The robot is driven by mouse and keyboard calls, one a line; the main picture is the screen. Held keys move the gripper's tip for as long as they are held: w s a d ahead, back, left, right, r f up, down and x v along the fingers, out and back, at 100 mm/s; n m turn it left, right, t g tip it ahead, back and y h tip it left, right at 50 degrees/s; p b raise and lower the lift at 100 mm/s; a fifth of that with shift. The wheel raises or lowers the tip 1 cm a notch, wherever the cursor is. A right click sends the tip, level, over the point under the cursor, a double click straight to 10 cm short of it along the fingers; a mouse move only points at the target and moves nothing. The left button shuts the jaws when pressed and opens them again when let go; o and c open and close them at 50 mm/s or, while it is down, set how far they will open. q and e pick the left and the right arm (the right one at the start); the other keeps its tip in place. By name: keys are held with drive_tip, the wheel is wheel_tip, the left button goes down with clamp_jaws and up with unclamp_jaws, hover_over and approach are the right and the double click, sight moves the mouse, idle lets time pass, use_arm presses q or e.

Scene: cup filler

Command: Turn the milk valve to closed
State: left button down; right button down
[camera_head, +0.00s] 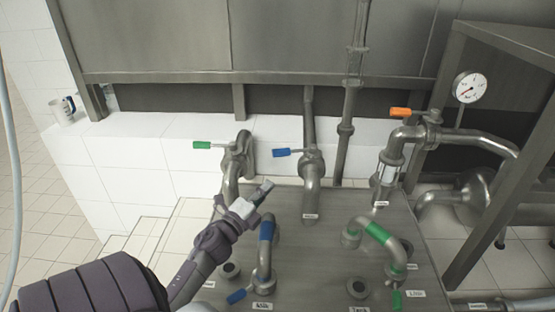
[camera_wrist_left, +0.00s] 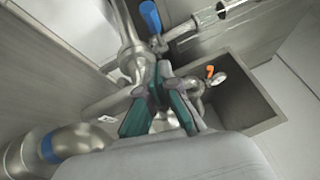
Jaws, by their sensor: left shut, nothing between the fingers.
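Several valves with coloured handles show in the head view: a green handle (camera_head: 202,145), a blue handle (camera_head: 281,153) and an orange handle (camera_head: 400,113) on the upright pipes. Lower down are another blue handle (camera_head: 236,296) and another green handle (camera_head: 398,300). I cannot read which valve is milk. My left gripper (camera_head: 264,188) is shut and empty, above the blue-banded bent pipe (camera_head: 266,232) and below the upper blue handle. In the left wrist view, its fingers (camera_wrist_left: 163,72) show below a blue handle (camera_wrist_left: 150,16), apart from it as far as I can tell. My right gripper is not in view.
A green-banded bent pipe (camera_head: 376,232) stands on the metal plate (camera_head: 318,258). A pressure gauge (camera_head: 469,87) and a steel frame (camera_head: 452,70) are at the right. A mug (camera_head: 62,110) sits on the white tiled ledge (camera_head: 110,130). A large steel tank (camera_head: 260,35) spans the back.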

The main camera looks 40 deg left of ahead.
sight(274, 156)
use_arm(q)
drive_tip(key=w+a+p, duration=0.1)
drive_tip(key=w, duration=0.2)
drive_tip(key=w+a+r, duration=0.1)
drive_tip(key=w, duration=0.2)
drive_tip(key=w+a+p, duration=0.1)
drive_tip(key=w+a, duration=0.1)
drive_tip(key=w, duration=0.1)
drive_tip(key=shift+w+a+r+p, duration=0.1)
drive_tip(key=shift+w+r+p, duration=0.1)
drive_tip(key=shift+r+p, duration=0.1)
drive_tip(key=shift+a, duration=0.1)
drive_tip(key=a+h+b, duration=0.1)
drive_tip(key=w+a+m+b, duration=0.1)
drive_tip(key=a+h+b, duration=0.1)
drive_tip(key=shift+w+f+m+h, duration=0.1)
drive_tip(key=shift+w+m+h, duration=0.15)
drive_tip(key=shift+m+h, duration=0.05)
drive_tip(key=shift+r, duration=0.25)
